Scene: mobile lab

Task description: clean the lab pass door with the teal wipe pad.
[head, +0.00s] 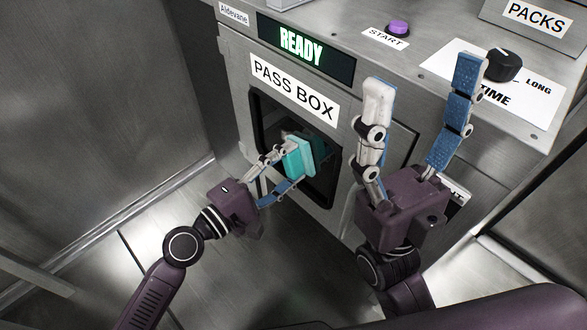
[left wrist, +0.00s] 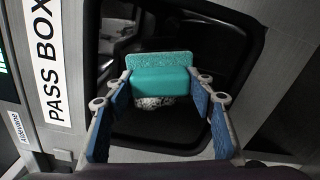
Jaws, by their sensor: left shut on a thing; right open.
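The teal wipe pad (head: 298,157) is held by my left gripper (head: 287,168) in front of the dark window of the pass door (head: 343,165). The left wrist view shows the teal pad (left wrist: 160,80) between the blue-padded fingers of my left gripper (left wrist: 160,95). A speckled white patch (left wrist: 153,102) shows just below the pad; I cannot tell what it is. The pad overlaps the dark window area (left wrist: 200,45); contact is not clear. My right gripper (head: 423,78) is open and empty, its fingers pointing up in front of the cabinet's right part.
A PASS BOX label (head: 294,88) and a green READY display (head: 302,46) are above the window. On the cabinet top are a purple START button (head: 398,27) and a black TIME knob (head: 502,65). Metal walls stand at left and right. The floor (head: 270,265) below is clear.

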